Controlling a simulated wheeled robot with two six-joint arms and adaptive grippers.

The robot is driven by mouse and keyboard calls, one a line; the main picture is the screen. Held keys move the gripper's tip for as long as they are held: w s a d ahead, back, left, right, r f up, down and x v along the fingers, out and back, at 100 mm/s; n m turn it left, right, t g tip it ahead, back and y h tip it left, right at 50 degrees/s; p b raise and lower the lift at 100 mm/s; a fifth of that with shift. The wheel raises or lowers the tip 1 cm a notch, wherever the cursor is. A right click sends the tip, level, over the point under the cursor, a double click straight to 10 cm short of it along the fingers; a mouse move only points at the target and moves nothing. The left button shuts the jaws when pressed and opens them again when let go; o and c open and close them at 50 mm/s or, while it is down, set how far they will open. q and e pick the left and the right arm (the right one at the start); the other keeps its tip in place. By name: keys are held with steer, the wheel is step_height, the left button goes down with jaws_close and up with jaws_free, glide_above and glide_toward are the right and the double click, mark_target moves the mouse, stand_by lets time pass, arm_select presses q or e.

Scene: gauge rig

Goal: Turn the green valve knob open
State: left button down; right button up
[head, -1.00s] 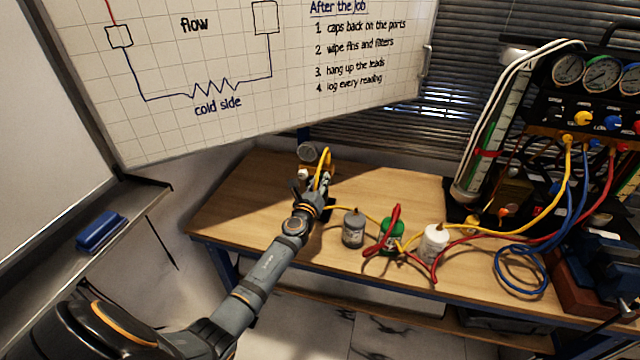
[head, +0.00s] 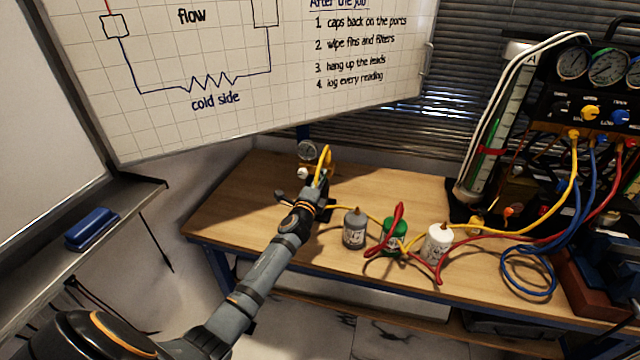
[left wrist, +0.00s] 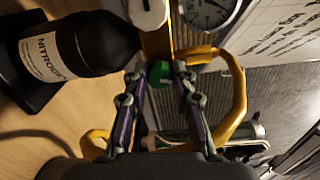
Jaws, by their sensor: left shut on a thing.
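The green valve knob (left wrist: 159,74) shows in the left wrist view, between the two fingertips of my left gripper (left wrist: 160,82). The gripper is shut on the knob, with one finger on each side. The knob sits on a brass-coloured fitting, below a white knob (left wrist: 147,13) and beside a round gauge (left wrist: 207,10). In the head view my left gripper (head: 322,188) reaches the fitting at the back of the bench, and my arm hides the green knob there. My right gripper is not in view.

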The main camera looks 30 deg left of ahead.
arm_select(q)
steer(key=shift+f+n+b, duration=0.1)
steer(key=shift+n+b, duration=0.5)
steer(key=shift+n, duration=0.9)
steer(key=c, duration=1.1)
jaws_free()
steer(key=shift+s, duration=0.1)
steer(key=v, duration=1.2)
